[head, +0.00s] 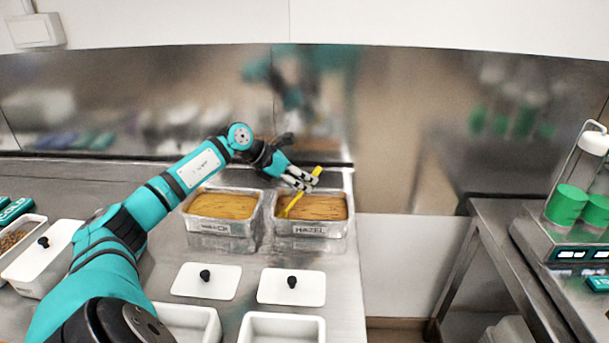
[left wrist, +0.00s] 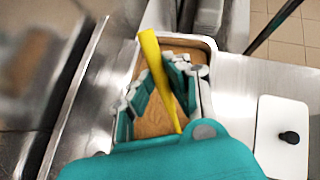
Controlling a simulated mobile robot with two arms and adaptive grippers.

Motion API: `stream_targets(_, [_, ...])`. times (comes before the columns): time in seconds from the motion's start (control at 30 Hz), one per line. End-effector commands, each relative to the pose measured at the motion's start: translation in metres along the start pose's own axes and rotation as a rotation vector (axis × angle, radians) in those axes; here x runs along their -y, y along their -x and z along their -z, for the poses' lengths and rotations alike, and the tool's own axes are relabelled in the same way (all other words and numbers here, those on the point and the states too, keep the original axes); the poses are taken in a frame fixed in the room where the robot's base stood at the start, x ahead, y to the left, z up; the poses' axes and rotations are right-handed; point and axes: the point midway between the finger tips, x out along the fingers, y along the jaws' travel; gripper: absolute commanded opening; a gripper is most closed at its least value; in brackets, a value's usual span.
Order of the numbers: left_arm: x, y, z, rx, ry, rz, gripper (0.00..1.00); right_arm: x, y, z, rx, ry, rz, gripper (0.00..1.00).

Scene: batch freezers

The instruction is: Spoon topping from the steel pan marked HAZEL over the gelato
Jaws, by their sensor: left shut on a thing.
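The steel pan marked HAZEL (head: 308,229) stands on the counter, filled with a smooth tan-brown mass (head: 325,208). My left gripper (head: 302,180) is above this pan, shut on a yellow spoon-like tool (head: 293,202). The tool slants, its upper end up to the right and its lower end at the pan's contents; whether that end is sunk in them I cannot tell. In the left wrist view the yellow tool (left wrist: 151,58) passes between the fingers (left wrist: 158,95), with the pan's contents (left wrist: 155,122) behind. My right gripper is not in view.
A second steel pan (head: 218,227) with tan contents stands close on the left, its label unreadable. White lids with black knobs (head: 206,281) (head: 291,287) lie in front. A tub of brown bits (head: 14,238) is far left. A scale with green cups (head: 566,204) stands right, across a gap.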

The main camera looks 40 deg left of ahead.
Motion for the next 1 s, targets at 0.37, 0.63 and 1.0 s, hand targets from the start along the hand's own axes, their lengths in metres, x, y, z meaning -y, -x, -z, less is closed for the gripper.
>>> stream_targets(0.37, [-0.001,-0.007,-0.004,-0.071,0.007,0.000,0.00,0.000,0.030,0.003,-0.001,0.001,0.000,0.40])
stream_targets(0.63, [-0.001,-0.015,-0.004,-0.139,0.013,0.000,0.00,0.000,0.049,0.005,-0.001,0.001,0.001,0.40])
stream_targets(1.0, [-0.003,-0.035,-0.004,-0.280,0.030,0.002,0.00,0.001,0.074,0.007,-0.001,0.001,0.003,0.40])
